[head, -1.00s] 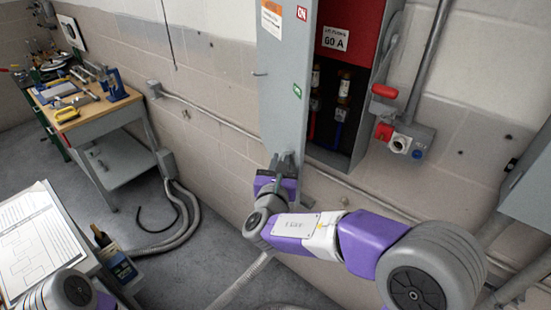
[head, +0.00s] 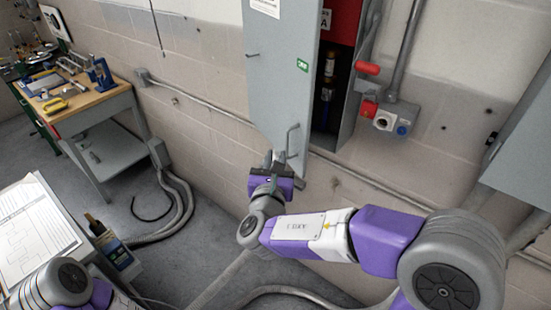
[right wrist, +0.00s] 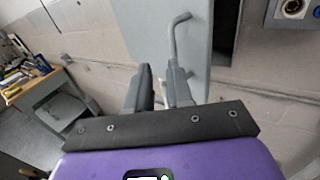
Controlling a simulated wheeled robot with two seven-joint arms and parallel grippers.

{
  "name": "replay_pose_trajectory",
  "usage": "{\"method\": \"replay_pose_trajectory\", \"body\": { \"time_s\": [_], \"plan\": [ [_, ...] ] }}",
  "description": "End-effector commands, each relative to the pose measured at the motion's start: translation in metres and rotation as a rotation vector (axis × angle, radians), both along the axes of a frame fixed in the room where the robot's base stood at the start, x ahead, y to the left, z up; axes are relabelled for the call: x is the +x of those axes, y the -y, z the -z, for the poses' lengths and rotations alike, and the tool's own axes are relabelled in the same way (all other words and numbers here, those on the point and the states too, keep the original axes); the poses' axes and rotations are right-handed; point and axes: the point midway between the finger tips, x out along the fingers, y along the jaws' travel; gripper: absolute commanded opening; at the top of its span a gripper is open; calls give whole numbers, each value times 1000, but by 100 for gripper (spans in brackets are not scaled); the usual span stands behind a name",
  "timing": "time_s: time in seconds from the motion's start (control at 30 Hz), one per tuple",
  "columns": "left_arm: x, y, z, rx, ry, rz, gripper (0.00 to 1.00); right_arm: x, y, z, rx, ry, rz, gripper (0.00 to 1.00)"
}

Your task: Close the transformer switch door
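The grey switch door (head: 275,85) stands partly open in the head view, overlapping the left side of the wall box. Part of the box's dark and red interior (head: 335,60) shows to its right. A bent metal handle (head: 292,140) sticks out near the door's lower right edge; it also shows in the right wrist view (right wrist: 173,38). My right gripper (head: 270,160) is at the door's bottom, just below and left of the handle. In the right wrist view its fingers (right wrist: 160,78) are apart with nothing between them. The handle's lower end is by the right finger; contact is unclear. My left gripper is out of view.
A red lever (head: 368,68) and a socket unit (head: 385,120) are right of the box. A grey cabinet (head: 520,150) stands far right. A workbench with tools (head: 75,95), a paper sheet (head: 35,235) and a bottle (head: 95,225) are left. Conduits and hoses run along wall and floor.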

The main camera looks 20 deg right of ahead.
Motion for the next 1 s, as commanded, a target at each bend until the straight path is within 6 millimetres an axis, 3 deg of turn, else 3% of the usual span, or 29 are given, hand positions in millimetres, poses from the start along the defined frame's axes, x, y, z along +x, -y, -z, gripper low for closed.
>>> {"method": "replay_pose_trajectory", "body": {
  "time_s": [0.4,0.8,1.0],
  "plan": [
    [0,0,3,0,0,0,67,-3,-3,0,0,1,-2,21],
    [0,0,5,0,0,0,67,-57,-29,-1,0,1,-4,21],
    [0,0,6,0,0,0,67,-68,-34,-2,0,1,-1,21]
  ]
}}
